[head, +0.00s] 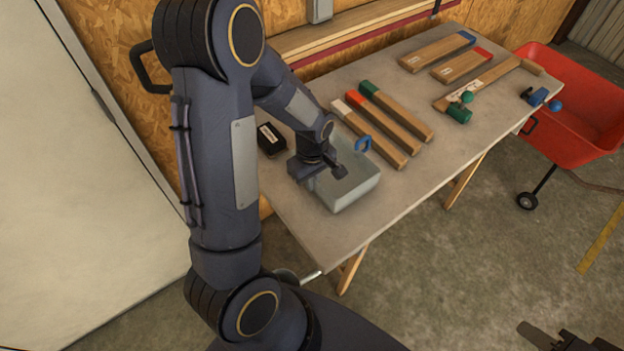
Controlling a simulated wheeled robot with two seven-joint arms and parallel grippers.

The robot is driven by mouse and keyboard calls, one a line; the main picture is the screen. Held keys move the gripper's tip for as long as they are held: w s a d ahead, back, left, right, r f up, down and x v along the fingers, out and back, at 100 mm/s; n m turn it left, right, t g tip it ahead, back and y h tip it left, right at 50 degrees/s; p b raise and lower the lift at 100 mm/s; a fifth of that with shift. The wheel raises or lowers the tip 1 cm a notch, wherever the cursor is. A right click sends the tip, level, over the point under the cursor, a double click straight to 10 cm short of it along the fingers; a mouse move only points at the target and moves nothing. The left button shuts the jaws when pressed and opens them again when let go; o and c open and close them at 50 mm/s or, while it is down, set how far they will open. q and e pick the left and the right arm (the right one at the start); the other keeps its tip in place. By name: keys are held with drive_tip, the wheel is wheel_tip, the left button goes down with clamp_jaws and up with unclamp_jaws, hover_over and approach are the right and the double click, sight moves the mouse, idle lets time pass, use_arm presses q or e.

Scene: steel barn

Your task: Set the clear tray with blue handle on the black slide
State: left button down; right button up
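The clear tray (358,192) sits on the near left part of the grey table, with a blue handle (363,145) at its far right side. My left gripper (322,172) is over the tray's left part, with its fingers apart; I cannot tell whether they touch the tray. A small black block with a white label (271,139) lies on the table left of the tray; I cannot tell whether it is the black slide. My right gripper (568,341) shows partly at the bottom right edge, away from the table; its finger state is unclear.
Wooden bars with coloured ends (390,115) lie just behind the tray. More bars and a green-headed mallet (459,113) lie farther right on the table (400,198). A red cart (570,125) stands at its right end. The table's front edge is near the tray.

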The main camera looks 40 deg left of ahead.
use_arm(q)
drive_tip(key=shift+f, duration=0.15)
drive_tip(key=c, duration=1.6)
unclamp_jaws()
drive_tip(key=shift+c, duration=0.2)
